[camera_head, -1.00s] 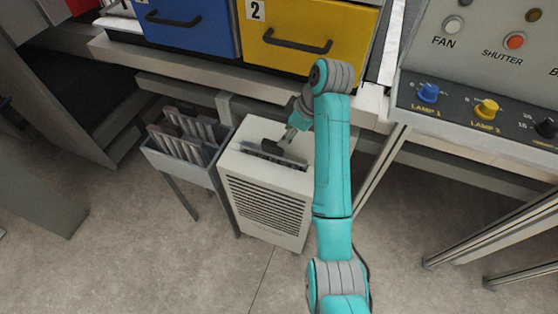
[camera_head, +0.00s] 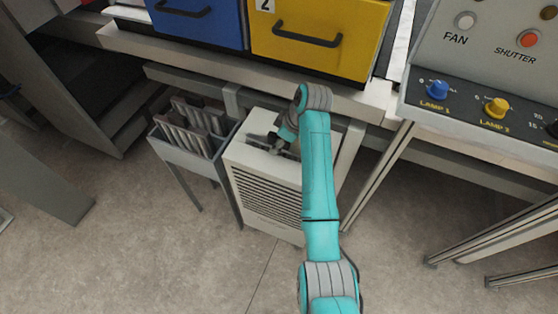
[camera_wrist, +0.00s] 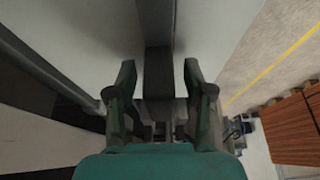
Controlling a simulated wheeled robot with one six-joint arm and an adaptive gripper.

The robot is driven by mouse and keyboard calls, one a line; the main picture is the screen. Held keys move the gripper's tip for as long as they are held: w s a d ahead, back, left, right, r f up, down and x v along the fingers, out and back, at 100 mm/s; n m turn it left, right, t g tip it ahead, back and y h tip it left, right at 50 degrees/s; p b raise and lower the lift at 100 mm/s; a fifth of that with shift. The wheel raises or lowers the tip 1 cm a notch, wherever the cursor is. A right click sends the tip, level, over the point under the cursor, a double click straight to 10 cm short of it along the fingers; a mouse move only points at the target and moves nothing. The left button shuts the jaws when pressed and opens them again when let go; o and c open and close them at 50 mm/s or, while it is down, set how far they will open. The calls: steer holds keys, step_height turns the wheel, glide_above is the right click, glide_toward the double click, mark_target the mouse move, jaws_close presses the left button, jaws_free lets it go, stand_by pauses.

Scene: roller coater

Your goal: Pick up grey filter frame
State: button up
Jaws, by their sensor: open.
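My gripper (camera_head: 280,143) is at the top of the white louvred unit (camera_head: 264,190). In the wrist view my gripper (camera_wrist: 158,85) is open, with one finger on each side of a dark grey upright piece (camera_wrist: 158,68). This piece looks like the top of the grey filter frame in the unit's slot. A gap shows between it and each finger. The white top of the unit (camera_wrist: 95,50) lies on both sides. In the head view my gripper and arm cover most of the slot, and the frame's lower part is hidden.
A grey rack (camera_head: 185,150) holding several framed panels stands just left of the unit. The bench with a blue drawer (camera_head: 200,25) and a yellow drawer (camera_head: 320,38) overhangs behind. A control panel (camera_head: 480,80) is at the right. The floor in front is clear.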

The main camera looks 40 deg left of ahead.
jaws_close()
stand_by(0.4)
